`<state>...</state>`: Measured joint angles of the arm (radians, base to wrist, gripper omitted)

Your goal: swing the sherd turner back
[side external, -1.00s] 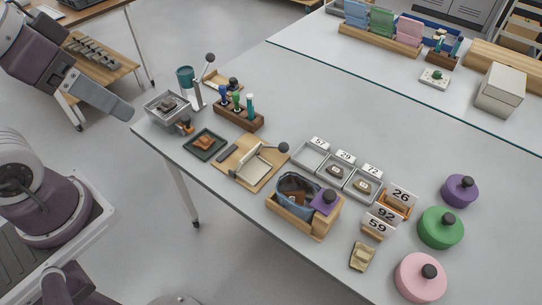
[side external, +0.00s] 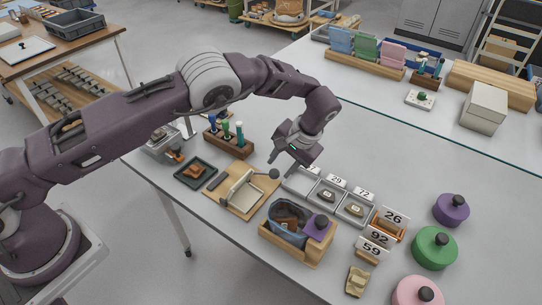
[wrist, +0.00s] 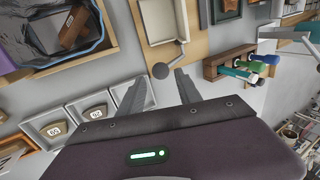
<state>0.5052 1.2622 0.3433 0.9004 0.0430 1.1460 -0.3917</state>
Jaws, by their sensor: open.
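The sherd turner is a light wooden board (side external: 238,207) with a pale hinged frame (side external: 243,190) lying on it and an arm ending in a dark ball knob (side external: 274,174). In the wrist view the frame (wrist: 160,18) is at top centre and the knob (wrist: 160,71) hangs just ahead of my fingertips. My gripper (side external: 282,166) is open, with its fingers pointing down close by the knob; in the wrist view its two fingers (wrist: 158,86) spread on either side below the knob. Nothing shows between them. Whether a finger touches the knob cannot be told.
Grey trays (side external: 328,193) with number cards stand right of the knob. A wooden box with a blue-lined bowl (side external: 287,222) is in front. A rack of coloured tools (side external: 230,143) stands behind, and a dark tray (side external: 196,172) lies left. Coloured lidded pots (side external: 435,249) are at the right.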

